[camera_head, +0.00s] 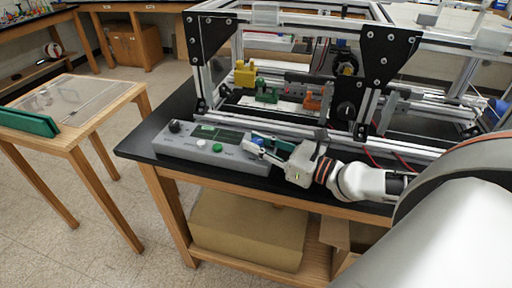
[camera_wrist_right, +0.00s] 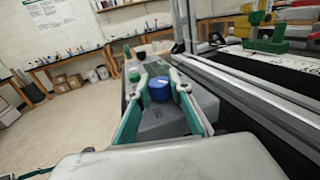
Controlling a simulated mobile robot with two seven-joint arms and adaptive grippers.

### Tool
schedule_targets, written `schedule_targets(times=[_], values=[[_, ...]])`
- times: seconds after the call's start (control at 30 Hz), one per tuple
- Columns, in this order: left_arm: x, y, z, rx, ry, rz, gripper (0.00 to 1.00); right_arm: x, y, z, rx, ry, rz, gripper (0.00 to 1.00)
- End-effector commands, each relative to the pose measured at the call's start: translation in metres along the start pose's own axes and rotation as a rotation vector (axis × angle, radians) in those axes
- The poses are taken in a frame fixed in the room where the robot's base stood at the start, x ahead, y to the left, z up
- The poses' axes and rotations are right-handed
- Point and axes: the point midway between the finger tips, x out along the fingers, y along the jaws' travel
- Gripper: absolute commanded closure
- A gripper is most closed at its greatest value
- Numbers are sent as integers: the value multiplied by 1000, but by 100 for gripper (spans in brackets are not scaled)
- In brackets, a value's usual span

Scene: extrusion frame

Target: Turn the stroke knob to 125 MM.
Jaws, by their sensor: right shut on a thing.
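The grey control box (camera_head: 215,150) lies at the front left of the black bench. At its right end is a blue knob, which shows clearly in the right wrist view (camera_wrist_right: 159,89) between my fingers. My right gripper (camera_head: 258,147) reaches in from the right, low over that end, with its teal fingers shut on the blue knob. In the head view the fingers mostly cover this knob. The lettering is too small to read, so I cannot tell the setting. My left gripper is out of view.
An aluminium extrusion frame (camera_head: 290,131) with black plates stands right behind the box. A small green display (camera_head: 221,134), a green button (camera_head: 217,147) and a white button (camera_head: 201,143) are on the box. A wooden side table (camera_head: 80,140) stands apart at left.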

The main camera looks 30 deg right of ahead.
Motion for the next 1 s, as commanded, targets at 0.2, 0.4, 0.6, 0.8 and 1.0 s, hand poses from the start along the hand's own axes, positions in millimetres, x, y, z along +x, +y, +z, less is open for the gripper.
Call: schedule_targets(times=[0.2, 0.4, 0.6, 0.8, 1.0], values=[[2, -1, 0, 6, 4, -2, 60, 0, 0, 0, 1, 0, 24, 100], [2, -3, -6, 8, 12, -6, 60, 0, 0, 1, 0, -1, 27, 100], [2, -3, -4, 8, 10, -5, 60, 0, 0, 1, 0, -2, 26, 75], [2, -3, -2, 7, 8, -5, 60, 0, 0, 1, 0, -1, 26, 62], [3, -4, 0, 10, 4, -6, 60, 0, 0, 0, 1, -1, 26, 62]])
